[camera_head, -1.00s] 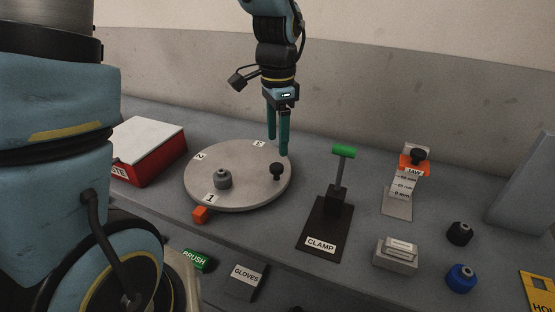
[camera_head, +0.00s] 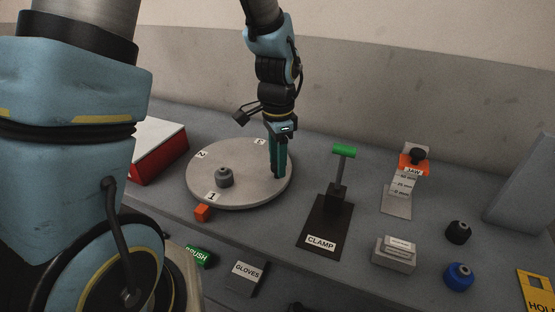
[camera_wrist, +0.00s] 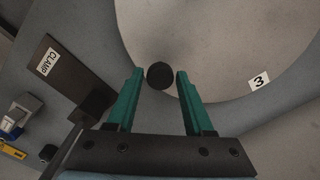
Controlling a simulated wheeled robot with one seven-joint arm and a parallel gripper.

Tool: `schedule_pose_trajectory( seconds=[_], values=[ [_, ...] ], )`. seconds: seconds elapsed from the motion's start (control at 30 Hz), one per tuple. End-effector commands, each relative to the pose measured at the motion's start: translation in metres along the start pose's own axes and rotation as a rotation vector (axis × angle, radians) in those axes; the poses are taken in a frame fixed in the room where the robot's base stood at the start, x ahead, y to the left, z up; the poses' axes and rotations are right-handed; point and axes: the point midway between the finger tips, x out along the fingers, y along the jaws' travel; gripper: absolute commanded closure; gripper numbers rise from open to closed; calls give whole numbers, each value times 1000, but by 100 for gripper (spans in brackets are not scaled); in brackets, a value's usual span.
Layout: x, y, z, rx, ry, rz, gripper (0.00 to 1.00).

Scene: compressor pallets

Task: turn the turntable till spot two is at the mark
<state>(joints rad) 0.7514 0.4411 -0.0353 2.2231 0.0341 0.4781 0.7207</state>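The round grey turntable (camera_head: 245,192) lies flat on the bench, with labels 1 (camera_head: 213,196), 2 (camera_head: 201,155) and 3 (camera_head: 260,142) near its rim. Label 1 is closest to the orange block (camera_head: 203,213) at the front edge, which looks like the mark. A grey cylindrical part (camera_head: 225,177) stands near label 1. My gripper (camera_head: 278,174) points down at the turntable's right side. In the wrist view its two green fingers are apart, with the dark knob (camera_wrist: 160,75) between their tips. My gripper hides the knob in the head view.
The clamp (camera_head: 335,200) with its green handle stands right of the turntable. A red box (camera_head: 160,160) stands at its left. Brush (camera_head: 198,256) and gloves (camera_head: 245,275) labels are in front. The jaw stand (camera_head: 398,195) and black and blue knobs are farther right.

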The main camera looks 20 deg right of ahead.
Motion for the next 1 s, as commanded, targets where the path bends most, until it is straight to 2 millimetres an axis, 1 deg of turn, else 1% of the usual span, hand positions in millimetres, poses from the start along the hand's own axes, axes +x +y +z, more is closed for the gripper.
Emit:
schedule_pose_trajectory(
  seconds=[0.03, 0.07, 0.43, 1.0],
  values=[
    [0, 0, 0, 0, 0, 0, 55],
    [0, 0, 0, 0, 0, 0, 58],
    [0, 0, 0, 0, 0, 0, 100],
    [0, 0, 0, 0, 1, -1, 100]
  ],
)
